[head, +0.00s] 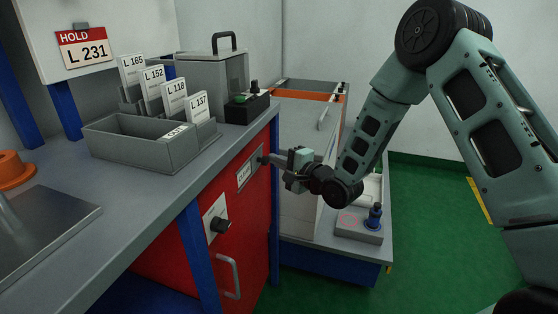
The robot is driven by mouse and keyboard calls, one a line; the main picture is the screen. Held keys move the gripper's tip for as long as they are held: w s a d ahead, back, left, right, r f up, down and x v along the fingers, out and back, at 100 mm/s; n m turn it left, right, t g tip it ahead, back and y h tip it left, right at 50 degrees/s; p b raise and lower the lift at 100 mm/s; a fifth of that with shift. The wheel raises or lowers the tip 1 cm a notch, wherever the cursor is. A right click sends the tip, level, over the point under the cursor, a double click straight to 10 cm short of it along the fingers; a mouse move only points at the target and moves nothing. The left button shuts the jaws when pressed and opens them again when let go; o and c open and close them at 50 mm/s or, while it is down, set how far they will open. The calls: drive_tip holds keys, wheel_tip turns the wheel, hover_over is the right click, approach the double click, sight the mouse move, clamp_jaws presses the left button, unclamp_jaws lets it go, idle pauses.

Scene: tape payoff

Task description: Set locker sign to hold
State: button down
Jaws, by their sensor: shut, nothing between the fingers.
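The locker is a red cabinet (253,219) built in under the grey bench. A small silver sign plate (247,172) is on the upper part of its front, and its lettering is too small to read surely. A dark knob or tab shows at the plate's right end, right by my fingertips. My gripper (271,160) is shut with nothing between its fingers. It is close to the right end of the sign; I cannot tell whether it touches.
The bench holds a card box (142,147) with several numbered cards, a black button box (246,107) and a grey lidded case (212,78). A "HOLD L 231" card (85,50) hangs behind.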

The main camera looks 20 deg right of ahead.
sight(251, 168)
drive_tip(key=shift+s, duration=0.1)
drive_tip(key=s+a, duration=0.4)
drive_tip(key=s, duration=0.2)
drive_tip(key=shift+s+a, duration=0.2)
drive_tip(key=shift+a, duration=0.2)
